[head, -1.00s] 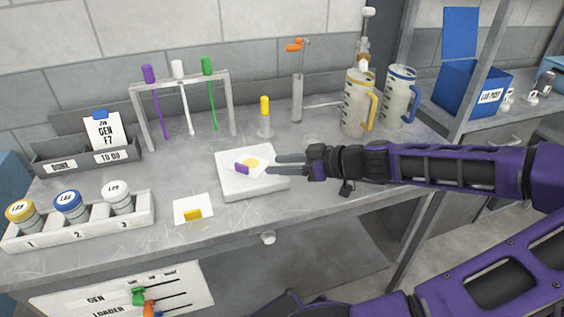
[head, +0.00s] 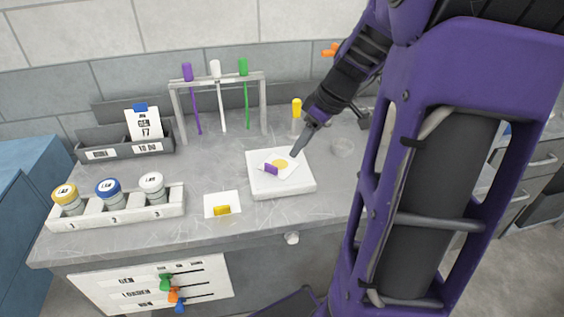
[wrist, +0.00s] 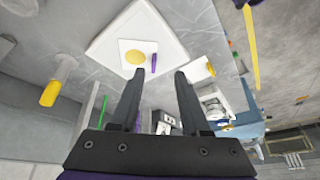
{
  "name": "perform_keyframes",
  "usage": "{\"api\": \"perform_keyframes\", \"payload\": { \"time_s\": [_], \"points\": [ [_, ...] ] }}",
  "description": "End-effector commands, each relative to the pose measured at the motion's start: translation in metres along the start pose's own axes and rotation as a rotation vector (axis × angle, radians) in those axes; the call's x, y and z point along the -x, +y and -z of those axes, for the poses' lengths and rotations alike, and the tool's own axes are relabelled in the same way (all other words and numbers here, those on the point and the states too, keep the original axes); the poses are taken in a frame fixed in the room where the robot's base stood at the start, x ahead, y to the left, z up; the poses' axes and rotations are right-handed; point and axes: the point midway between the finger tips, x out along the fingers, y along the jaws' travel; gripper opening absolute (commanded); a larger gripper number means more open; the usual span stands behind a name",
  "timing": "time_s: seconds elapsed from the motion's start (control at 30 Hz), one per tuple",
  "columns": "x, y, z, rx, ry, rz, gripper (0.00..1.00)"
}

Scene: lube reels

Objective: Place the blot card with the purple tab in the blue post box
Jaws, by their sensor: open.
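The blot card with the purple tab (head: 279,164) lies flat on a white square block (head: 281,188). It has a yellow blot, and its purple tab is on the left edge. In the wrist view the card (wrist: 125,47) lies on the same block, its purple tab just beyond the fingertips. My gripper (head: 296,152) is beside the block's back right corner, above the bench. In the wrist view my gripper (wrist: 159,77) is open, with nothing between its fingers. The blue post box is not visible now; my arm covers the right side of the head view.
A second card with a yellow tab (head: 222,200) lies left of the block. A rack with coloured sticks (head: 218,78), a jar tray (head: 120,215) and a grey card holder (head: 125,150) stand left. A yellow-capped item (head: 296,108) stands behind the block.

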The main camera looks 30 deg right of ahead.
Motion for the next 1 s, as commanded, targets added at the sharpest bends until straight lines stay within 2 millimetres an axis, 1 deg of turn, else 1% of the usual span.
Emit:
{"api": "perform_keyframes", "payload": {
  "time_s": [0.03, 0.1, 0.2, 0.27, 0.37, 0.7, 0.8, 0.9, 1.0],
  "points": [
    [0.017, -0.003, 0.01, 0.004, -0.011, -0.025, 0.46],
    [0.033, -0.005, 0.016, -0.007, -0.018, -0.045, 0.46],
    [0.047, -0.007, 0.022, -0.017, -0.021, -0.062, 0.46],
    [0.048, -0.008, 0.023, -0.021, -0.022, -0.066, 0.46],
    [0.037, -0.008, 0.022, -0.023, -0.023, -0.064, 0.46],
    [-0.037, -0.003, 0.02, -0.022, -0.023, -0.061, 0.46],
    [-0.055, -0.002, 0.021, -0.022, -0.022, -0.062, 0.46],
    [-0.066, -0.001, 0.02, -0.021, -0.022, -0.064, 0.46],
    [-0.071, 0.0, 0.02, -0.021, -0.022, -0.066, 0.46]
  ]
}}
